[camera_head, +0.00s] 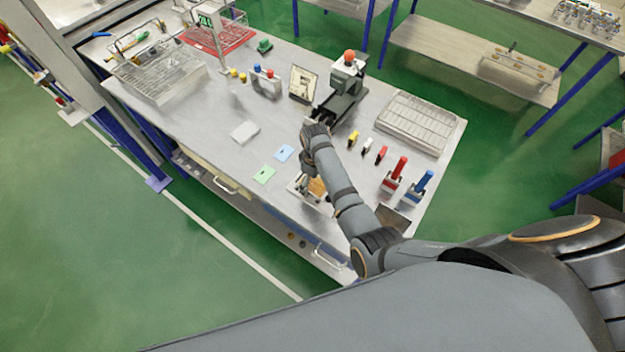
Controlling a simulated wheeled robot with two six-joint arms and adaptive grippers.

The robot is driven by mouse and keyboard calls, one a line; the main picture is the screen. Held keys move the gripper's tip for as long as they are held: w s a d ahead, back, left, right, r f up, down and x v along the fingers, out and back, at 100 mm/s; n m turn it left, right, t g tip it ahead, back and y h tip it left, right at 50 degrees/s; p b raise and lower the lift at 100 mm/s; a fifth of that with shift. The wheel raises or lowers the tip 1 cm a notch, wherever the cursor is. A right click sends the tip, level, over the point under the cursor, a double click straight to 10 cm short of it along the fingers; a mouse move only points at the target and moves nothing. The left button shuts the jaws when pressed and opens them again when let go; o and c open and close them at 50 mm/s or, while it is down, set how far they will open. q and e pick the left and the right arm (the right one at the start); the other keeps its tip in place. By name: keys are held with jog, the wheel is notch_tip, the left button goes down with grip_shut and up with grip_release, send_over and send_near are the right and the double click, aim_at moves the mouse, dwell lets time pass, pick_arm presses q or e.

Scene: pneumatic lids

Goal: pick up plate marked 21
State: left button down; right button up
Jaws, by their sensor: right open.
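Several small flat plates lie on the grey workbench (210,110): a blue plate (283,153), a green plate (264,174) and a larger pale plate (245,132). Their markings are too small to read, so I cannot tell which is marked 21. My right arm reaches over the bench from the right. My right gripper (317,129) is open at its far end, to the right of the plates and near the dark green machine (344,98). Its fingertips are hard to make out. My left gripper is not in view.
Red (397,171) and blue (421,185) upright handled items stand right of my forearm, near small coloured blocks (367,146). A ribbed tray (415,122) lies at the right. Wire baskets (160,70) stand far left. The bench around the plates is mostly clear.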

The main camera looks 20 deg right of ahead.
jog(key=shift+s+r, duration=0.2)
jog(key=shift+s, duration=0.15)
jog(key=shift+c, duration=1.3)
jog(key=shift+s+r, duration=0.15)
jog(key=shift+s, duration=0.15)
jog(key=c, duration=0.5)
jog(key=shift+w, duration=0.1)
jog(key=shift+c, duration=2.4)
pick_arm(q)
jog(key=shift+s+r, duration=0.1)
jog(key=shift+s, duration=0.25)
pick_arm(e)
jog(key=shift+w, duration=0.1)
jog(key=c, duration=0.4)
